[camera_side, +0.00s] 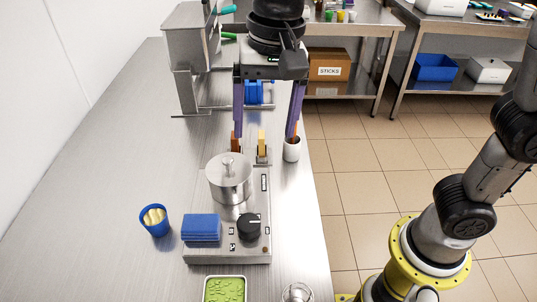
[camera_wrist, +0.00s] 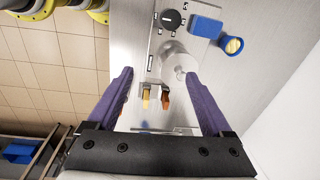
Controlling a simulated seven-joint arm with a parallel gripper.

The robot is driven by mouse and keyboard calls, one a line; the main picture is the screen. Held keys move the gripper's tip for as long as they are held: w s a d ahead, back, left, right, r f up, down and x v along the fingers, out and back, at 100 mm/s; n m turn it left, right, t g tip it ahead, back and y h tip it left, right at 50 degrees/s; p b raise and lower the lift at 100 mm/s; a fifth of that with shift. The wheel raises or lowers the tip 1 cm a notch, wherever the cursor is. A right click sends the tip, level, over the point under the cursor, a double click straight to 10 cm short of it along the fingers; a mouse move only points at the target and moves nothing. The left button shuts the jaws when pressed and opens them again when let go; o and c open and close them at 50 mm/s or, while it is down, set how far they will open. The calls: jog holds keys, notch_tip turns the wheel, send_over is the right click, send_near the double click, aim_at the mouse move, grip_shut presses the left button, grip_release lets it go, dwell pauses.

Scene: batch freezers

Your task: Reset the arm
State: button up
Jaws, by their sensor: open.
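My gripper (camera_side: 265,138) has two long purple fingers spread wide apart, and nothing is between them. In the side view it hangs pointing down over the steel counter, behind the lidded metal pot (camera_side: 229,180). In the wrist view my gripper (camera_wrist: 160,85) is also open, with the pot (camera_wrist: 178,62) and two small upright pieces, one yellow (camera_wrist: 146,96) and one orange (camera_wrist: 165,97), showing beyond and between the fingers. The right finger in the side view overlaps a white cup (camera_side: 291,150); I cannot tell whether they touch.
The pot stands on a grey appliance (camera_side: 255,225) with a black knob (camera_side: 249,226) and a blue block (camera_side: 201,228). A blue cup (camera_side: 156,220) with yellow contents stands left. A green-filled tray (camera_side: 224,290) is in front. A steel machine (camera_side: 190,45) stands at the back. The counter's left side is clear.

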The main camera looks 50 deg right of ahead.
jog(key=s+d+r+t, duration=0.1)
jog(key=s+d, duration=0.2)
jog(key=d, duration=0.4)
jog(key=s+d+r+t, duration=0.1)
jog(key=s+d, duration=0.2)
jog(key=d, duration=0.3)
jog(key=s+d+f+n+t, duration=0.2)
jog(key=s+d+f+n, duration=0.4)
jog(key=s+f+n, duration=0.1)
jog(key=shift+s+d+f+n+t+h, duration=0.2)
jog(key=shift+f+n+t+h, duration=0.15)
jog(key=shift+f, duration=0.4)
